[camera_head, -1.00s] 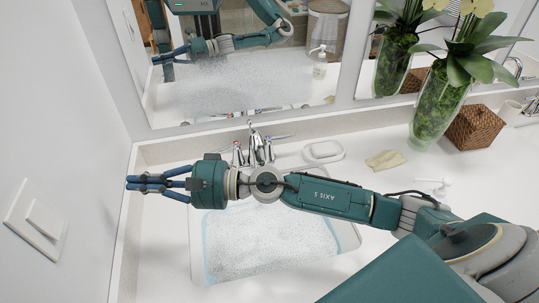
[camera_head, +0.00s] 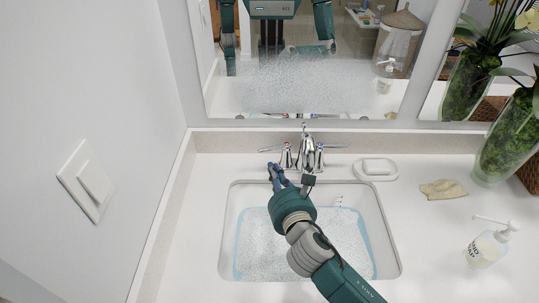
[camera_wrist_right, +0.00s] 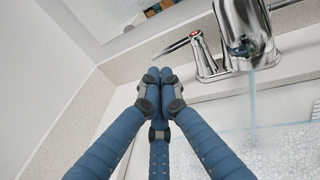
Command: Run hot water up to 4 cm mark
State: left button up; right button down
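The chrome faucet (camera_head: 306,150) stands behind the white sink (camera_head: 231,210). Its left handle (camera_head: 288,156) has a red mark in the right wrist view (camera_wrist_right: 201,52), and its lever points left. A thin stream of water (camera_wrist_right: 253,100) falls from the spout. Pale, speckled water (camera_head: 265,250) with a bluish edge lies in the basin. A small light marking (camera_head: 338,200) shows on the sink's back wall, too small to read. My right gripper (camera_head: 273,170) is shut and empty, its fingertips together just in front and left of the red-marked handle. My left gripper is not directly visible.
A soap dish (camera_head: 376,170) sits right of the faucet, with a tan cloth (camera_head: 443,189) and a soap pump bottle (camera_head: 485,248) farther right. A glass vase (camera_head: 508,140) stands at the right. The left wall carries a switch (camera_head: 90,186). A mirror (camera_head: 300,85) is behind.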

aim_at(265, 151)
jog(key=x, duration=0.6)
jog(key=shift+w, duration=0.15)
pick_arm(q)
jog(key=shift+w+r+p, duration=0.3)
jog(key=shift+w+r, duration=0.05)
jog(key=shift+w, duration=0.1)
pick_arm(e)
jog(key=shift+w+a+f, duration=0.1)
jog(key=shift+w+a, duration=0.05)
jog(key=shift+w, duration=0.4)
pick_arm(q)
jog(key=shift+f, duration=0.1)
